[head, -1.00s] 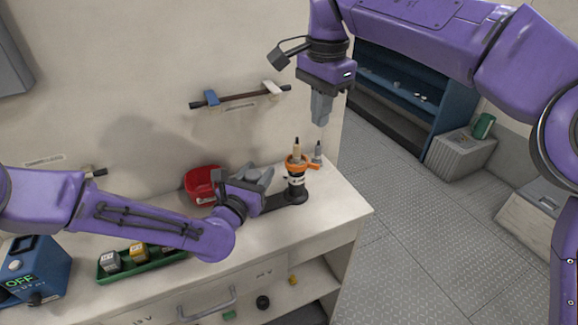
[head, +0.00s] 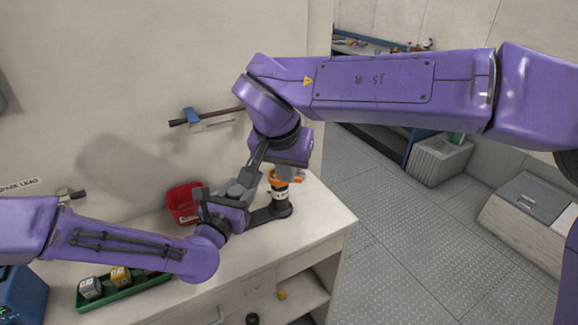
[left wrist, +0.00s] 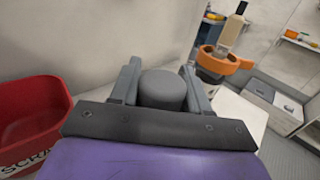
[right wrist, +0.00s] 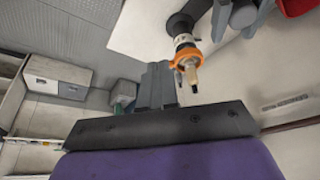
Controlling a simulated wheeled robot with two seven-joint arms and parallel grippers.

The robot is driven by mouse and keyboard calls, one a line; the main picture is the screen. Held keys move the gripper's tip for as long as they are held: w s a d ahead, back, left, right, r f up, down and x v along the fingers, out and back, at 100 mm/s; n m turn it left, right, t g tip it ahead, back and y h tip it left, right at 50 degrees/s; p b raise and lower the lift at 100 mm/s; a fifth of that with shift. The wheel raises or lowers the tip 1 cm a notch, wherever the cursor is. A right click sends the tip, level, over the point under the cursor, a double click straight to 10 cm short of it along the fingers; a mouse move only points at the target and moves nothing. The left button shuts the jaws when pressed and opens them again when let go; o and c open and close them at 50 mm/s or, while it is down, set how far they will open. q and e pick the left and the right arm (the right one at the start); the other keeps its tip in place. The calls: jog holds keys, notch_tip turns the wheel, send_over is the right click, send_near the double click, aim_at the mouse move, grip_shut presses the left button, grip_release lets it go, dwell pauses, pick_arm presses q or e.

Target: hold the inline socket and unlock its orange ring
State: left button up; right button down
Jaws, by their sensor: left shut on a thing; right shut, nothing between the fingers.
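The inline socket (head: 279,196) stands upright on the bench, a dark body with a pale band and an orange ring (head: 272,178) around its upper part. My right gripper (right wrist: 157,68) is shut and empty, pointing down close beside the ring (right wrist: 186,55). Its body partly hides the socket top in the head view; contact cannot be told.
A red bin (head: 184,203) stands behind my left gripper. A green tray (head: 122,291) with small blocks lies at the front left. The bench top right of the socket is clear.

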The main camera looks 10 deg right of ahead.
aim_at(299, 182)
jog(key=w+d+f, duration=0.3)
jog(key=w+f, duration=0.3)
jog(key=shift+f, duration=0.25)
jog(key=shift+w+d+n, duration=0.35)
jog(key=shift+n, duration=0.35)
dwell(0.5)
